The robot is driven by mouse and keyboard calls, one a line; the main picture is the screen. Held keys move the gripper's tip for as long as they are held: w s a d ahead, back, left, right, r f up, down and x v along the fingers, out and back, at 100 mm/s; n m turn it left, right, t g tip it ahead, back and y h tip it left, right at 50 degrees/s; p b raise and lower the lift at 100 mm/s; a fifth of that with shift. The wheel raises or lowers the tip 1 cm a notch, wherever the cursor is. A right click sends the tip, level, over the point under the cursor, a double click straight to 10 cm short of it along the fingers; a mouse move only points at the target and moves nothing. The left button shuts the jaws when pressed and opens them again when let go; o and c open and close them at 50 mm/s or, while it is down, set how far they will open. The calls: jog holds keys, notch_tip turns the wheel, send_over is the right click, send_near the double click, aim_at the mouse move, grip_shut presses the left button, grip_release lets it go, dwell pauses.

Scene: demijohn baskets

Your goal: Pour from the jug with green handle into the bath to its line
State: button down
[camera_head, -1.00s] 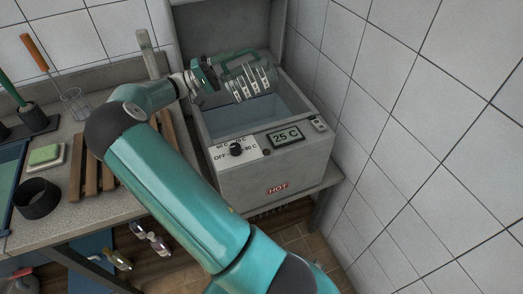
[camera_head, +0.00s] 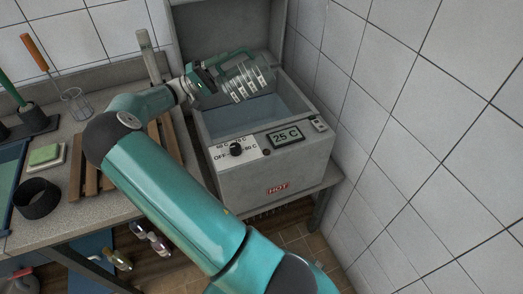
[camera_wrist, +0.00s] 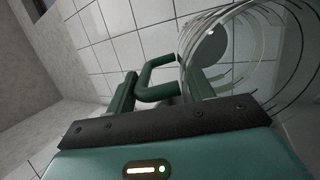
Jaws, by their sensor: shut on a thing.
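The clear jug (camera_head: 245,86) with a green handle (camera_head: 236,56) is tilted on its side above the bath in the head view. The jug (camera_wrist: 275,50) and its green handle (camera_wrist: 152,82) also show in the wrist view. My gripper (camera_head: 204,74) is shut on the green handle. The bath (camera_head: 262,164) is a grey box with an open top, and bluish liquid lies in it. Its display reads 25 C. I cannot make out the line inside, and no stream from the jug is clear.
The bath's raised lid (camera_head: 225,30) stands behind it. A tiled wall (camera_head: 420,130) is close on the right. On the counter to the left are a wooden rack (camera_head: 88,178), a black ring (camera_head: 37,198), a green sponge (camera_head: 44,155) and a wire tool (camera_head: 76,100).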

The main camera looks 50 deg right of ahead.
aim_at(240, 66)
dwell(0.4)
jog(key=shift+w+a+h, duration=0.2)
jog(key=shift+a+h, duration=0.1)
jog(key=shift+d, duration=0.1)
dwell(1.7)
jog(key=s+d+t+y, duration=0.1)
jog(key=s+d+r+t+y, duration=0.1)
jog(key=d, duration=0.1)
jog(key=shift+s+d+r, duration=0.1)
jog(key=shift+s, duration=0.05)
jog(key=shift+s+d+n+t+y, duration=0.3)
jog(key=shift+d+y, duration=0.1)
jog(key=shift+d, duration=0.1)
